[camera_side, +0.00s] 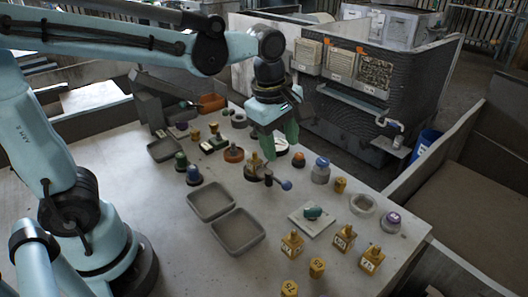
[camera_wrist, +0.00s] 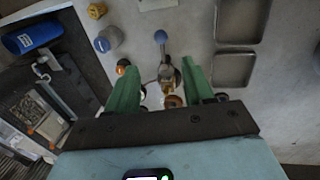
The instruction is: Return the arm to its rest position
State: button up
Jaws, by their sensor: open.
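My gripper (camera_side: 279,141) hangs above the far middle part of the grey worktable (camera_side: 160,233), with its green fingers pointing down. In the wrist view its two green fingers (camera_wrist: 160,85) are apart, and I see nothing held between them. A brass fitting on a dark round base (camera_side: 254,172) stands below the fingers. It also shows between them in the wrist view (camera_wrist: 168,76). A blue-knobbed lever (camera_side: 286,185) sticks out beside it. Whether the fingers touch the fitting I cannot tell.
Two empty grey trays (camera_side: 238,248) lie at the front middle. Several yellow blocks (camera_side: 291,244) stand at the right front. A white plate with a teal part (camera_side: 312,213), a white ring (camera_side: 363,204) and a blue-capped part (camera_side: 321,171) stand right of my gripper. An orange bin (camera_side: 212,103) is at the back.

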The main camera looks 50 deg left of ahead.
jog(key=s+a+f+m+t, duration=0.2)
jog(key=s+a+m+t, duration=0.3)
jog(key=m, duration=1.3)
jog(key=shift+s+a, duration=0.25)
jog(key=shift+s, duration=0.7)
